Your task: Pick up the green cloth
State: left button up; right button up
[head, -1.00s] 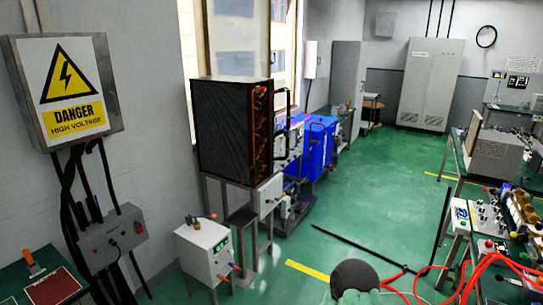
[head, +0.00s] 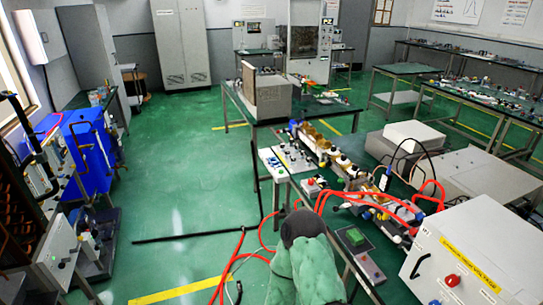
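A crumpled green fabric-like shape (head: 305,272) shows at the bottom centre of the head view, cut off by the lower edge. A dark grey rounded form (head: 301,224) sits on top of it. I cannot tell whether this fabric is the green cloth or clothing on a figure. A small flat green patch (head: 355,237) lies on a grey box to its right; I cannot tell what it is made of. Neither of my grippers is in view.
A bench with red cables (head: 345,194) and instruments runs beside the green shape. A white control box (head: 465,250) stands at the lower right. A dark bar (head: 195,235) lies on the floor at left. Green floor (head: 180,190) is open around it.

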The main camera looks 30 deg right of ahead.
aim_at(356, 239)
jog(key=i+l+z, duration=0.1)
jog(key=i+z, duration=0.2)
jog(key=i, duration=0.3)
jog(key=i+z, duration=0.25)
jog(key=i, duration=0.35)
jog(key=i+j+z, duration=0.3)
jog(key=i, duration=0.3)
jog(key=i+l, duration=0.05)
jog(key=l, duration=0.05)
